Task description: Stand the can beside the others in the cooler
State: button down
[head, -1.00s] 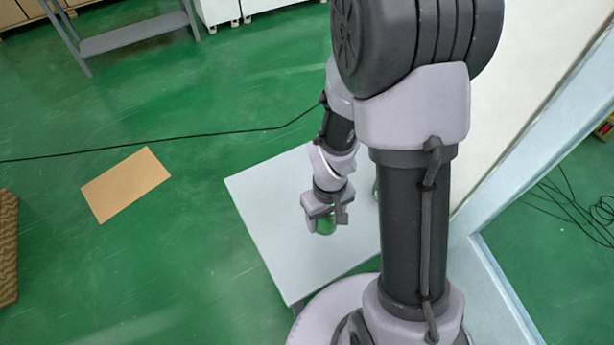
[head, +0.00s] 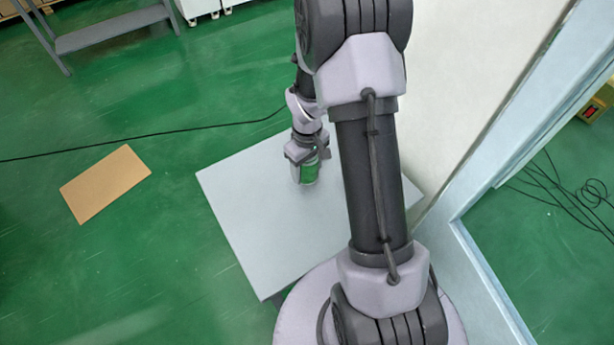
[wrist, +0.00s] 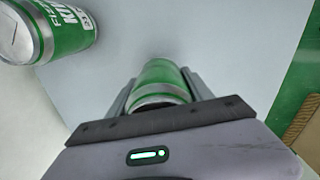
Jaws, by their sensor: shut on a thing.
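My gripper (head: 307,160) is shut on a green can with silver ends (head: 309,173), over the far part of a pale grey tabletop (head: 250,210). In the wrist view the held can (wrist: 160,82) sits between the fingers. I cannot tell whether its base touches the top. A second green can (wrist: 62,30) with white lettering shows at the upper left of the wrist view, apart from the held one. In the head view my arm hides that second can. I cannot make out the inside of a cooler or any cans in it.
A tall white panel with a pale blue frame (head: 478,178) stands right of my arm. A brown board (head: 105,184) lies on the green floor at left. A black cable (head: 150,136) crosses the floor. The tabletop's left part is bare.

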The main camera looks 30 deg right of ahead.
aim_at(307, 176)
notch_tip(307, 176, down, 3)
jog(key=shift+f+b, duration=0.1)
jog(key=shift+b, duration=0.45)
jog(key=shift+s, duration=0.1)
jog(key=shift+c, duration=2.1)
grip_release()
